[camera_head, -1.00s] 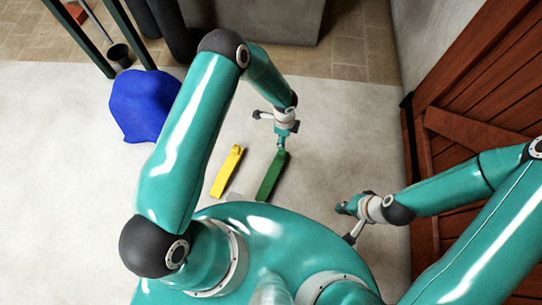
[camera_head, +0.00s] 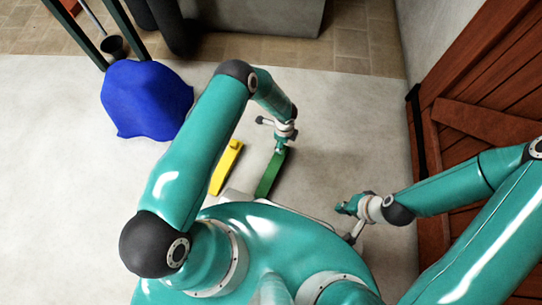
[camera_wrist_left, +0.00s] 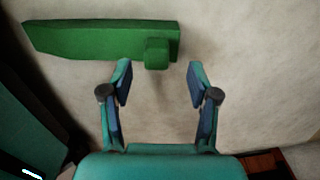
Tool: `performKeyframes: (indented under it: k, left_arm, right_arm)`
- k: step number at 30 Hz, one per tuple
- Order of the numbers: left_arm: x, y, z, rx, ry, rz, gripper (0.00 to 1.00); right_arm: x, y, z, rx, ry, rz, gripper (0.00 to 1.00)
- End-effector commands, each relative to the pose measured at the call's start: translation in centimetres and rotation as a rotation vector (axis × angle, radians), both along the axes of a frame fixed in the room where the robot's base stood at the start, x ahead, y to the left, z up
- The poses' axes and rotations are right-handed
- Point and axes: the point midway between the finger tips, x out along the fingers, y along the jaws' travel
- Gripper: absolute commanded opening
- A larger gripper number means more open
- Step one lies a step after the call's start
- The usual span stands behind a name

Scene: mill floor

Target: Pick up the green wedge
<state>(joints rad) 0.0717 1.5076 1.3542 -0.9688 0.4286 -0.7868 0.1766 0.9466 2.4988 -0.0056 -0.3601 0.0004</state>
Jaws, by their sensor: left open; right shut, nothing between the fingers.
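The green wedge (camera_head: 269,174) lies on the pale floor in front of my base, long and narrow. In the left wrist view the wedge (camera_wrist_left: 95,38) lies across the top, with a small green block-like part (camera_wrist_left: 157,53) on its near side. My left gripper (camera_head: 280,149) is at the far end of the wedge in the head view. In the left wrist view my left gripper (camera_wrist_left: 158,72) is open, its fingertips on either side of the small part and just short of it, with nothing held. My right gripper (camera_head: 343,206) is shut and empty, off to the right of the wedge.
A yellow wedge (camera_head: 227,167) lies just left of the green one. A blue draped object (camera_head: 146,98) stands further left. A brown wooden door (camera_head: 470,105) is on the right. The floor (camera_head: 350,110) beyond the wedges is clear.

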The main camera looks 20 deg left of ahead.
Motion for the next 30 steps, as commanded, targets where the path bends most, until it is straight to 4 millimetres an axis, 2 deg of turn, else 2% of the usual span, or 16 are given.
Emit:
performKeyframes:
  k: [8, 12, 20, 30]
  left_arm:
    - [-0.9, -0.1, -3.6, -0.001, 0.003, 0.001, 0.60]
    - [-0.8, -0.1, -5.0, -0.001, 0.001, 0.001, 0.60]
    - [-0.7, -0.1, -5.0, -0.001, 0.000, 0.000, 0.59]
    - [-0.8, -0.1, -5.0, -0.001, 0.001, -0.001, 0.02]
  right_arm:
    - [0.0, 0.0, -1.8, 0.000, 0.000, 0.000, 0.00]
    - [0.0, 0.0, -2.4, 0.000, 0.000, 0.000, 0.00]
    - [0.0, 0.0, -2.3, 0.000, 0.000, 0.000, 0.00]
    - [0.0, 0.0, -2.3, 0.000, 0.000, 0.000, 0.00]
